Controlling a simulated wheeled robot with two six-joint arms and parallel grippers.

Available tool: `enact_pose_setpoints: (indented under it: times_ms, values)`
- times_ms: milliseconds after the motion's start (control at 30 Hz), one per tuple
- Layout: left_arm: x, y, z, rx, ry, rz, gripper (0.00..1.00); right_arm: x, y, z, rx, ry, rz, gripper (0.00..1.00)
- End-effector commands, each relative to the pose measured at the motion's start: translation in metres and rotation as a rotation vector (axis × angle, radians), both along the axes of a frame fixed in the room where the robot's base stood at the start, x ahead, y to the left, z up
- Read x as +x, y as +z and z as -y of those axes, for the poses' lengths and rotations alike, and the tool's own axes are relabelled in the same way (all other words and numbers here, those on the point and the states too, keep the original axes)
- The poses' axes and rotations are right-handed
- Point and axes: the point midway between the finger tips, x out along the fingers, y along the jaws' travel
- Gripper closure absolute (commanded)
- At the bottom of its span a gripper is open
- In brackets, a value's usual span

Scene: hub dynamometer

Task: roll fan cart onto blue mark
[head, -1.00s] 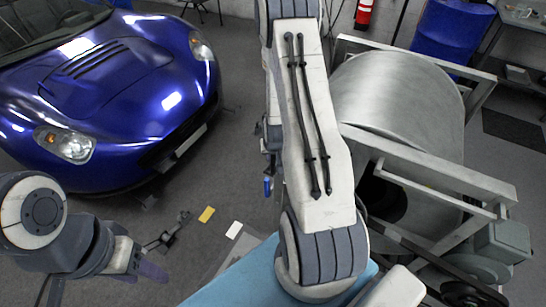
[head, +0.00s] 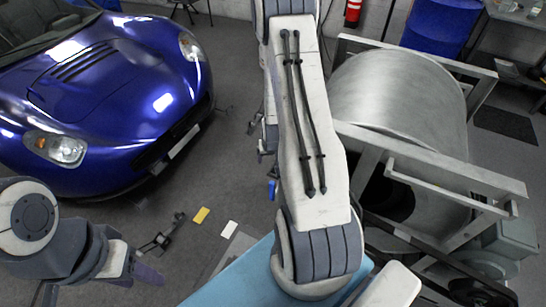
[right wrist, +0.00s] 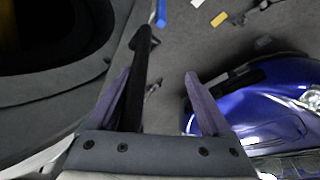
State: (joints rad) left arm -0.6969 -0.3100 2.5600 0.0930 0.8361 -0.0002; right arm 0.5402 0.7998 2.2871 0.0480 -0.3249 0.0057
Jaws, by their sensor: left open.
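A large silver drum in a metal frame (head: 395,95), which looks like the fan cart, stands at the right in the head view. A grey ring (right wrist: 60,105) with a dark opening fills the left of the right wrist view. My right gripper (right wrist: 158,75) is open; a black bar (right wrist: 138,75) lies by its left finger, and I cannot tell whether they touch. A small blue piece (right wrist: 160,13) shows just past the bar's end; I cannot tell whether it is the mark. My left gripper (head: 148,272) is open and empty, at lower left.
A blue car (head: 100,95) stands at the left. Yellow (head: 201,215) and white (head: 229,229) flat pieces and a dark item (head: 163,238) lie on the floor. A light blue surface is at the bottom. A fire extinguisher (head: 353,12) hangs at the back.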

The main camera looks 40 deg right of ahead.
Motion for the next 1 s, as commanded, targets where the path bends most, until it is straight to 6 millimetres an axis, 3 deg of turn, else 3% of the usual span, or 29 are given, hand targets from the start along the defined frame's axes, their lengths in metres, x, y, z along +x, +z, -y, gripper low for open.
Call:
enact_pose_setpoints:
  times_ms: [33, 800, 1000]
  values:
    - [0.000, 0.000, 0.000, 0.000, 0.000, 0.000, 0.48, 0.009, 0.004, 0.002, -0.015, 0.016, 0.020, 0.48]
    - [0.000, 0.000, 0.000, 0.000, 0.000, 0.000, 0.48, 0.004, 0.003, 0.004, -0.009, 0.005, 0.013, 0.48]
    - [0.000, -0.002, 0.000, 0.000, 0.000, 0.000, 0.48, 0.000, 0.018, 0.000, -0.011, 0.005, 0.016, 0.48]
